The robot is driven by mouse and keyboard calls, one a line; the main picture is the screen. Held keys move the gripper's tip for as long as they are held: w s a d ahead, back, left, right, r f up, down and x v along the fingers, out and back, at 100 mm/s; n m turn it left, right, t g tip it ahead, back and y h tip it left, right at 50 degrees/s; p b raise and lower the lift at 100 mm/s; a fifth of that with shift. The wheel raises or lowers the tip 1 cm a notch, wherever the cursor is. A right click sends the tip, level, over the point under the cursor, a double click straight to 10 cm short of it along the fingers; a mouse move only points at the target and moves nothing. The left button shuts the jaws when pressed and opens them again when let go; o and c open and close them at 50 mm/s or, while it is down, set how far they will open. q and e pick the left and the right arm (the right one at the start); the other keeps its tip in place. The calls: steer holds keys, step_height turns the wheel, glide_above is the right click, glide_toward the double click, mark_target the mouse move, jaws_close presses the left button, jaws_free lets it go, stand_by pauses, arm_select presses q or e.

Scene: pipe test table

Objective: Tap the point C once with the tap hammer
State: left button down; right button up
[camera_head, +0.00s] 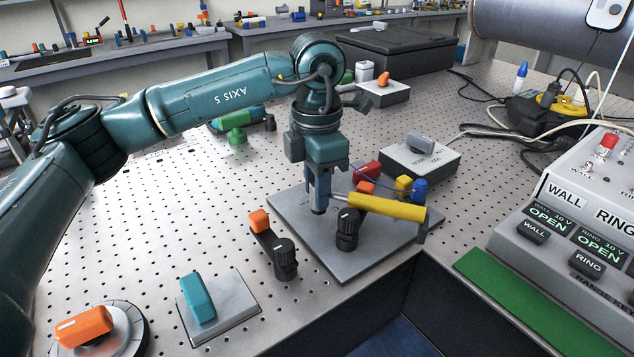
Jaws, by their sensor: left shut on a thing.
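My left gripper (320,190) points down over the grey plate (315,235) in the middle of the table. It is shut on the tap hammer, whose yellow part (388,207) extends to the right, joined by a thin metal shaft near the fingers. A dark grey piece (423,225) shows at the yellow part's right end; I cannot tell whether it belongs to the hammer. The hammer passes above a black knob (347,228) on the plate. Point C's marking is not legible. My right gripper is not in view.
Red (367,171), yellow (403,186) and blue (420,189) parts stand close behind the hammer. A black knob (285,260) and an orange block (259,220) are left of the plate. The meter box (560,230) stands at right.

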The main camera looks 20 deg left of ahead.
arm_select(q)
steer(key=shift+f+b, duration=0.3)
steer(key=shift+f, duration=0.15)
steer(key=shift+r, duration=0.1)
step_height(320, 180, up, 6)
steer(key=p, duration=0.4)
